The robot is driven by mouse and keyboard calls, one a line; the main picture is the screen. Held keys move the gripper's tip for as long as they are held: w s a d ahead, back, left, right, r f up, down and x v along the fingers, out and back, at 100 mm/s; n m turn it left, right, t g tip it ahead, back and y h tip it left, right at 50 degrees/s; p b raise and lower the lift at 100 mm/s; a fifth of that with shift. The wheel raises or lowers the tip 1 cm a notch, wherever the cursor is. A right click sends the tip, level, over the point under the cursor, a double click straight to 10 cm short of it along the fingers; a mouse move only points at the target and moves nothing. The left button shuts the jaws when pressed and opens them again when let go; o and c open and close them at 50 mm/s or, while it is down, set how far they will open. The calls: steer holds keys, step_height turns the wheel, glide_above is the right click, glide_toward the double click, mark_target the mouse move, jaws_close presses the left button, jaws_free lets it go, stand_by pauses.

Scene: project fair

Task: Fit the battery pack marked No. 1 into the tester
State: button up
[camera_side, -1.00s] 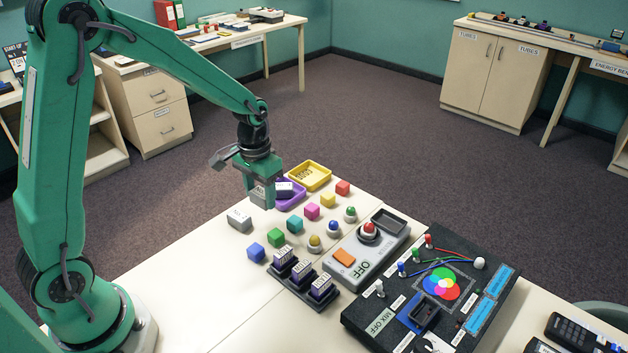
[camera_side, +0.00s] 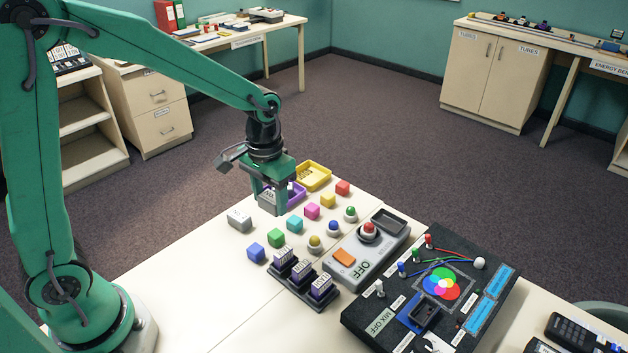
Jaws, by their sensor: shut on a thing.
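My gripper (camera_side: 270,203) is above the back left of the white table, shut on a grey battery pack (camera_side: 268,195) with a white label. Its number is too small to read for sure. Another grey pack (camera_side: 239,220) with a white label lies on the table to the left; its number is also unclear. The likely tester is a grey box (camera_side: 374,254) marked OFF, right of my gripper. It has a red button, an orange square and an empty dark recess (camera_side: 390,220) at its far end.
A purple tray (camera_side: 298,194), partly hidden by my gripper, and a yellow tray (camera_side: 325,183) are behind it. Several coloured cubes and knobs stand between gripper and grey box. A dark rack (camera_side: 318,300) holds purple blocks. A black MIX panel (camera_side: 470,265) lies at right.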

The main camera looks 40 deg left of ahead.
steer(key=w+d+r, duration=0.1)
steer(key=w+d, duration=1.6)
steer(key=w, duration=0.2)
steer(key=shift+w+r+m, duration=0.15)
steer(key=shift+w+m, duration=0.15)
steer(key=shift+f, duration=3.45)
steer(key=shift+f, duration=0.8)
steer(key=o, duration=1.5)
